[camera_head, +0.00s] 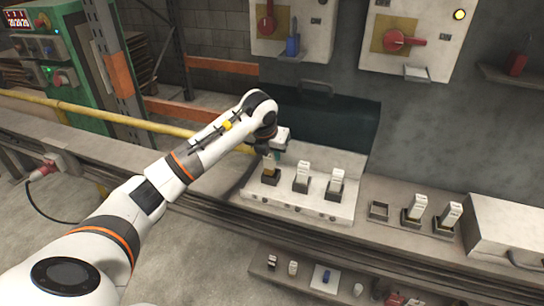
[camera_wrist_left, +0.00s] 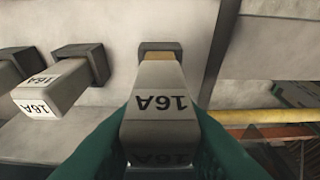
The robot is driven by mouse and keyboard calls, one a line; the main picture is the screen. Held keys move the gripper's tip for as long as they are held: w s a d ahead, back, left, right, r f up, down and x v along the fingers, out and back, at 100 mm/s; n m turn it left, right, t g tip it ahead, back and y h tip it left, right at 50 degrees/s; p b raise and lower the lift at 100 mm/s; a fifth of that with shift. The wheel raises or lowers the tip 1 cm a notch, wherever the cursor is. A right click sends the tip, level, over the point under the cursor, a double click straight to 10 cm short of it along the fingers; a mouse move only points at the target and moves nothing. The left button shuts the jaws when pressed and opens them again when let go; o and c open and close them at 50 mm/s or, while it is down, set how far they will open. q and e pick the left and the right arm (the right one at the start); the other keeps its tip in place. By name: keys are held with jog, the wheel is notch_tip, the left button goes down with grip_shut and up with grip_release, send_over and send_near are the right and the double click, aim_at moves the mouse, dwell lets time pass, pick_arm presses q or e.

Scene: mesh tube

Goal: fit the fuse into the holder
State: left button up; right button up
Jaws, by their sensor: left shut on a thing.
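My left gripper (camera_head: 271,153) is at the leftmost holder on the pale panel, its green fingers shut on a white fuse (camera_wrist_left: 160,104) marked 16A. The fuse also shows under the gripper in the head view (camera_head: 269,162). Its far end lines up with the dark holder (camera_wrist_left: 161,47), and a brass-coloured strip shows between the white body and the holder's rim. I cannot tell how deep the fuse sits in it. The holder also shows in the head view (camera_head: 271,177). My right gripper is not in view.
Two more fuses (camera_head: 302,170) (camera_head: 337,178) stand in holders to the right on the panel (camera_head: 292,203). Further right are an empty holder (camera_head: 378,210) and two fuses in holders (camera_head: 417,207). A grey box (camera_head: 510,225) stands at the right edge. Small parts lie on a lower shelf.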

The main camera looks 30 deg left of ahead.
aim_at(272, 159)
pick_arm(q)
jog(key=x, duration=0.3)
jog(key=shift+f+p, duration=0.1)
jog(key=shift+p, duration=0.3)
jog(key=shift+f, duration=0.25)
jog(key=shift+f, duration=0.1)
jog(key=o, duration=1)
jog(key=v, duration=1.2)
jog(key=shift+b, duration=0.4)
